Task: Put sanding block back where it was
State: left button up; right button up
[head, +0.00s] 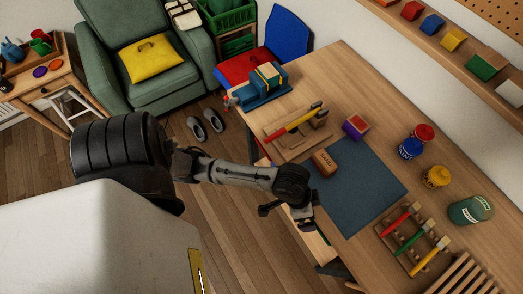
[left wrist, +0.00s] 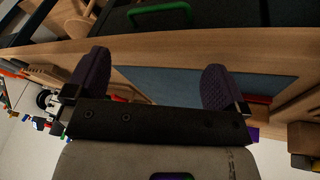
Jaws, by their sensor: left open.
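The sanding block (head: 325,161), a small brown block marked SAND, lies on the workbench at the left corner of the blue-grey mat (head: 358,190). My left gripper (head: 287,217) is at the bench's front edge, below and left of the block in the head view, and apart from it. In the left wrist view, my left gripper (left wrist: 155,78) is open and empty, with its two dark fingers wide apart. The mat (left wrist: 190,85) shows beyond the fingers. I cannot pick out the sanding block surely in that view. My right gripper is not in view.
A wooden board with a hammer (head: 300,119) lies behind the block, and a red-purple cube (head: 355,127) stands nearby. Paint cans (head: 410,147) and a rack of coloured-handled tools (head: 411,238) are to the right. A blue vise (head: 264,86) is at the far end. The mat's middle is clear.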

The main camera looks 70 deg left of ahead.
pick_arm(q)
jog(key=s+a+f+y, duration=0.3)
jog(key=s+a, duration=0.3)
jog(key=s, duration=0.5)
jog(key=shift+a+n, duration=0.2)
jog(key=shift+n, duration=0.1)
